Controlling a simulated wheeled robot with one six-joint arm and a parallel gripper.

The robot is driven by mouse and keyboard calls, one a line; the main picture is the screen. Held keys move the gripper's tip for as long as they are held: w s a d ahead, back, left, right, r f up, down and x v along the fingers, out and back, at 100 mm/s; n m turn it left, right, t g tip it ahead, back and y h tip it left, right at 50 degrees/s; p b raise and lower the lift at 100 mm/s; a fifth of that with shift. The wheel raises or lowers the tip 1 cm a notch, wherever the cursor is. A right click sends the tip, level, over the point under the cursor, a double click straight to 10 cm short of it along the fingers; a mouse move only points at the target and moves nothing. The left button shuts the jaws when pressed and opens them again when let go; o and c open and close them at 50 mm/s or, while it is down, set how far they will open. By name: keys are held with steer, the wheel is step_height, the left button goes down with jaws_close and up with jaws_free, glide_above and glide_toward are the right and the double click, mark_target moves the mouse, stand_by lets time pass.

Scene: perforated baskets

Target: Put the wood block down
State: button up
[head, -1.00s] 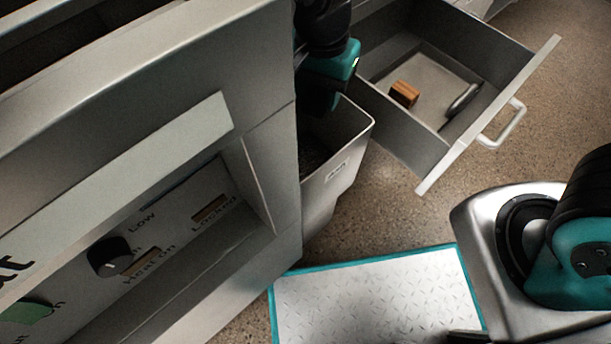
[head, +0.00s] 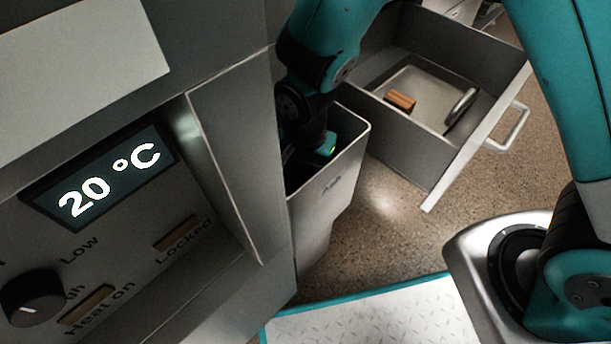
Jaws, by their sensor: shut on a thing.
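My gripper (head: 312,150) reaches down into the mouth of a grey bin (head: 330,195) beside the metal unit. Its fingertips are hidden behind the bin's wall and my own arm. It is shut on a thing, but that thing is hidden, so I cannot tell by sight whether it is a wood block. A brown wood block (head: 399,100) lies in the open drawer (head: 430,165), well to the right of my gripper and apart from it.
A curved metal object (head: 461,106) stands in the drawer, right of the brown block. The drawer's front with its handle (head: 510,130) juts out over the floor. The metal unit with a temperature display (head: 105,180) fills the left. Speckled floor (head: 385,235) is clear.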

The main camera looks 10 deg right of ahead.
steer(key=shift+f, duration=1.1)
steer(key=shift+f+b, duration=0.2)
steer(key=shift+b, duration=0.1)
steer(key=o, duration=0.9)
steer(key=shift+r, duration=0.1)
step_height(320, 180, up, 12)
steer(key=p, duration=0.6)
steer(key=shift+r+p, duration=0.25)
steer(key=shift+p, duration=0.1)
steer(key=s+d+r+n+y, duration=0.1)
steer(key=s+d+r+n, duration=0.1)
steer(key=s+r+n, duration=0.2)
steer(key=s+d+r+n+y, duration=0.1)
steer(key=s+d+r+n, duration=0.2)
steer(key=r, duration=0.6)
steer(key=s+d+r+n+y, duration=0.2)
steer(key=s+r+n, duration=0.3)
steer(key=r+n, duration=0.1)
steer(key=shift+d+r+n, duration=0.2)
steer(key=shift+d+n, duration=0.05)
steer(key=shift+n, duration=0.25)
